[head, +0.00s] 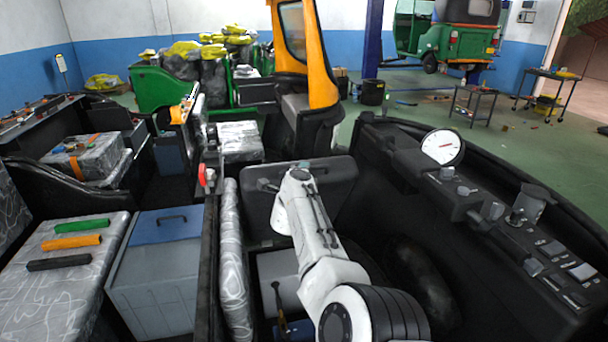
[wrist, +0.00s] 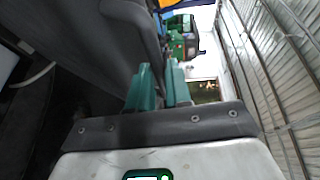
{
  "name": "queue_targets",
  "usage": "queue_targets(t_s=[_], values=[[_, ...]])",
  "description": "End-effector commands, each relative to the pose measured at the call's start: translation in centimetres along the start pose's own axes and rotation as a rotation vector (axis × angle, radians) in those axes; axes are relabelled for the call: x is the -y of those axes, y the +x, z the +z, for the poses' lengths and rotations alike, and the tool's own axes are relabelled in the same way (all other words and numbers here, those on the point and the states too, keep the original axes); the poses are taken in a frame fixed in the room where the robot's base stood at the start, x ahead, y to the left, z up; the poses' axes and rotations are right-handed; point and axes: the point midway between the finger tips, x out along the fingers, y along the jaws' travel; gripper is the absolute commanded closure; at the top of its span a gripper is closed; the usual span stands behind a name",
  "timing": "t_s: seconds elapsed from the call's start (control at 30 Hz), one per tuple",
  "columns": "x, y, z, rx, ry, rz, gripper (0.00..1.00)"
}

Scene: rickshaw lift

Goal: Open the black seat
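The black seat (head: 335,182) is a dark panel tilted up in the middle of the head view, behind my white arm. A compartment shows below it. In the wrist view, the seat (wrist: 85,45) fills the upper left as a dark grey face, its edge running down toward my fingers. My gripper's green fingertips (wrist: 162,85) are close together, with the seat's edge seeming to lie in the narrow gap between them. The exact contact is hard to see. In the head view the arm hides most of my gripper.
A plastic-wrapped panel (head: 233,265) stands close left of the seat; wrapped plastic also fills the right of the wrist view (wrist: 285,60). A dashboard with a gauge (head: 441,147) lies to the right. A grey box with a blue lid (head: 160,265) stands at left.

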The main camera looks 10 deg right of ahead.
Motion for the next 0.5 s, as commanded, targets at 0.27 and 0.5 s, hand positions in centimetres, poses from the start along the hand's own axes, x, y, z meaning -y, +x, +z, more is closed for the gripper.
queue_targets(t_s=[0.27,0.5], values=[[0.28,0.03,0.02,-0.001,0.003,-0.002,0.6],[0.1,-0.06,0.01,-0.001,0.004,0.001,0.6]])
